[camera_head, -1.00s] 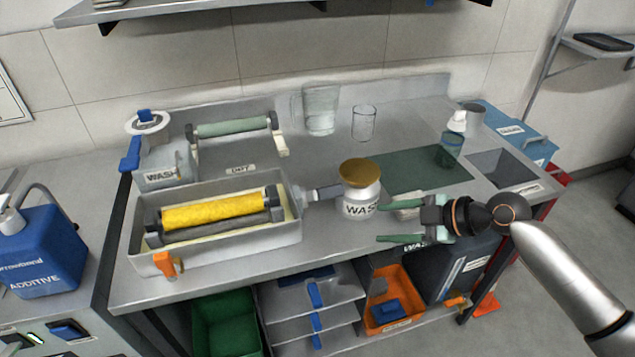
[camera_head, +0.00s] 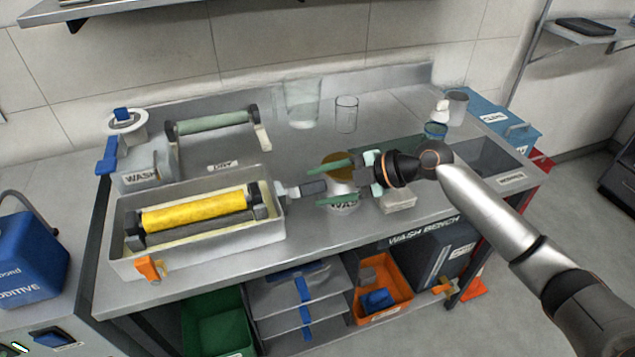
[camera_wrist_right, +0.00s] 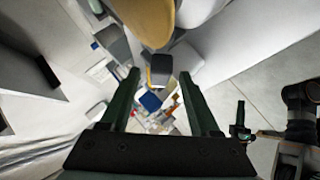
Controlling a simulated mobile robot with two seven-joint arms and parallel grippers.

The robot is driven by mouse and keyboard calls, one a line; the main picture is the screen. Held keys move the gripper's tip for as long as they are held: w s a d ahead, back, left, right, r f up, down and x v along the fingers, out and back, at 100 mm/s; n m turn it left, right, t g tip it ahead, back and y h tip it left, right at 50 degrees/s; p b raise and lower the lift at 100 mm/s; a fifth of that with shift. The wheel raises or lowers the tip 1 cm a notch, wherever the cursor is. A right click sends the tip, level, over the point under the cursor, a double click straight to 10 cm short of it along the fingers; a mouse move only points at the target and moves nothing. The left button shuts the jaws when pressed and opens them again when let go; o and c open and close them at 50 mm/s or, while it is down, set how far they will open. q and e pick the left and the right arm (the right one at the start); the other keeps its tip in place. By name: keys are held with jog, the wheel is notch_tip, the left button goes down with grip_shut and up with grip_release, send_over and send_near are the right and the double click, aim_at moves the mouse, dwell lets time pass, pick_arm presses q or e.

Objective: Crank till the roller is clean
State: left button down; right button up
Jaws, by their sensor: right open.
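The yellow-inked roller (camera_head: 194,211) lies in the grey wash tray (camera_head: 270,238). The crank (camera_head: 289,191) sticks out from the tray's right end, with a dark grip (camera_head: 313,186) at its tip. My right gripper (camera_head: 312,187) is open, its green fingers pointing left, one on each side of the grip in the head view. In the right wrist view the dark grip (camera_wrist_right: 161,64) shows between and beyond the open fingers (camera_wrist_right: 160,80). I cannot tell whether they touch it.
A white wash jar (camera_head: 345,205) with a brown lid (camera_head: 338,160) stands close to my right gripper, partly hidden by it. A green roller (camera_head: 212,122) rests on a rack behind the tray. Clear glasses (camera_head: 346,114) stand at the back.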

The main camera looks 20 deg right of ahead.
jog(key=shift+x, duration=0.9)
jog(key=shift+c, duration=0.3)
grip_shut()
dwell(0.5)
